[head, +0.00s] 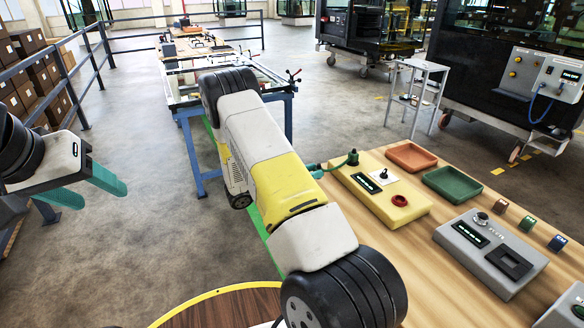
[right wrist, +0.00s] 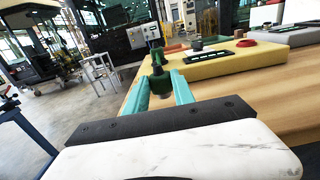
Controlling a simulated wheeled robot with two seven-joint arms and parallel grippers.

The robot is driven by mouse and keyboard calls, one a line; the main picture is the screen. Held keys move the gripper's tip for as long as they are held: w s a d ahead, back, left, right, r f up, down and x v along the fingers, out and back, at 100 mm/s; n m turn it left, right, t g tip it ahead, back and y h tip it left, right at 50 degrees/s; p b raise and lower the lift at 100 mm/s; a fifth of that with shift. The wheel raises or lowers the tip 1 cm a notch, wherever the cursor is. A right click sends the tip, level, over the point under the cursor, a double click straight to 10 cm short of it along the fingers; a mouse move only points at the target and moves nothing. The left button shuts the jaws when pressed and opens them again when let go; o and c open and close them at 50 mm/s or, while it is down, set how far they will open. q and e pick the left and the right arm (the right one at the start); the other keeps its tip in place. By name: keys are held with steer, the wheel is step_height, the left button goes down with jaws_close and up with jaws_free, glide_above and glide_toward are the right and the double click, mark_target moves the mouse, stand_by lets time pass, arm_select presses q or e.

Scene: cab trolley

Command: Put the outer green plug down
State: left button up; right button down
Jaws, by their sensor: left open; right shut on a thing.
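A green plug (head: 352,157) with a dark knob-like end shows at the far left corner of the yellow box (head: 408,212) in the head view. My right gripper (head: 318,170) is shut on it; its teal fingers are mostly hidden behind my right arm. In the right wrist view the green plug (right wrist: 160,82) sits between the two teal fingertips, left of the yellow box (right wrist: 215,66). I cannot tell whether the plug touches the box or table. My left gripper (head: 106,182) is open and empty, over the floor at the left.
The wooden table (head: 440,275) carries an orange tray (head: 411,156), a green tray (head: 452,184), a grey device (head: 489,250) and small coloured blocks (head: 527,222). The yellow box has a black display, a switch and a red ring (head: 400,200). Bare wood lies in front of the yellow box.

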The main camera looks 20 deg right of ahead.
steer(key=shift+f, duration=1.15)
steer(key=shift+f, duration=0.15)
steer(key=c, duration=1.1)
jaws_free()
steer(key=shift+o, duration=0.2)
